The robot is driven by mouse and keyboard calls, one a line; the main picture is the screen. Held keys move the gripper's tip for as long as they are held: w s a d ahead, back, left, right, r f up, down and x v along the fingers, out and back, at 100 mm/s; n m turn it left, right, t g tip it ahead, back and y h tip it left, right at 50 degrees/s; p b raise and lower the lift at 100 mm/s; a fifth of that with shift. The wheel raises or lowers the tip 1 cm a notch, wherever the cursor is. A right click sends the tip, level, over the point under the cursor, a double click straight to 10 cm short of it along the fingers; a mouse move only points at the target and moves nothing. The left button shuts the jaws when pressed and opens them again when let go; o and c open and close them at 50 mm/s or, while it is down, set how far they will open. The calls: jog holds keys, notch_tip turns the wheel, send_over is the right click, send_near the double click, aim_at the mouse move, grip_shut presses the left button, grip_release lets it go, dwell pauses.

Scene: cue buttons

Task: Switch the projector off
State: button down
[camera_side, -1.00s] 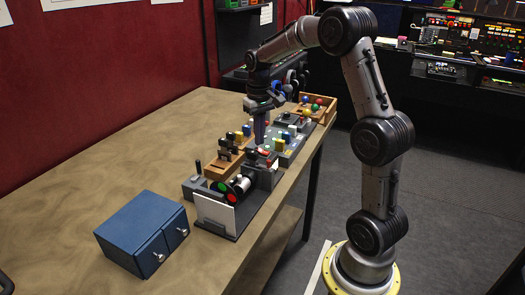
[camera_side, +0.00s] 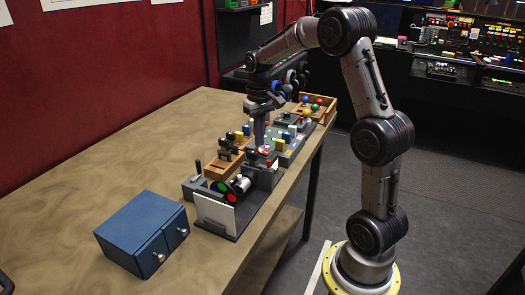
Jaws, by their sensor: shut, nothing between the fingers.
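My gripper (camera_side: 260,143) points straight down over the console in the middle of the table. Its fingers are shut with nothing between them. The tips are close to a dark box (camera_side: 263,172) with a small red part (camera_side: 268,163) on top; I cannot tell whether they touch it. Which of these parts is the projector's switch is too small to tell. In front of the box are a round lens-like unit with green and red discs (camera_side: 232,196) and a white upright card (camera_side: 214,212).
A blue two-drawer cabinet (camera_side: 142,232) stands at the front left. A wooden tray with coloured balls (camera_side: 315,106) is at the back. A black lever (camera_side: 198,166) and a wooden holder with pegs (camera_side: 218,171) stand left of my gripper. The table's left side (camera_side: 110,150) is clear.

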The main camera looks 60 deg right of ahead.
aim_at(259, 149)
jog(key=shift+f, duration=0.8)
dwell(0.4)
jog(key=shift+r, duration=3.55)
jog(key=shift+a, duration=0.1)
jog(key=s+a+r+n+t, duration=0.2)
jog(key=s+a+r, duration=0.25)
jog(key=a, duration=0.25)
jog(key=s+a+r+n+t, duration=0.1)
jog(key=s+a+r+n, duration=0.15)
jog(key=a+r, duration=0.4)
jog(key=s+a+f+t, duration=0.1)
jog(key=s+a+f, duration=0.2)
jog(key=s, duration=0.3)
jog(key=s+a+f+n+t, duration=0.1)
jog(key=s+a+f, duration=0.3)
jog(key=s+f, duration=0.2)
jog(key=shift+s+a+f+t, duration=0.15)
jog(key=shift+s+f+t, duration=0.05)
jog(key=shift+s+t, duration=0.1)
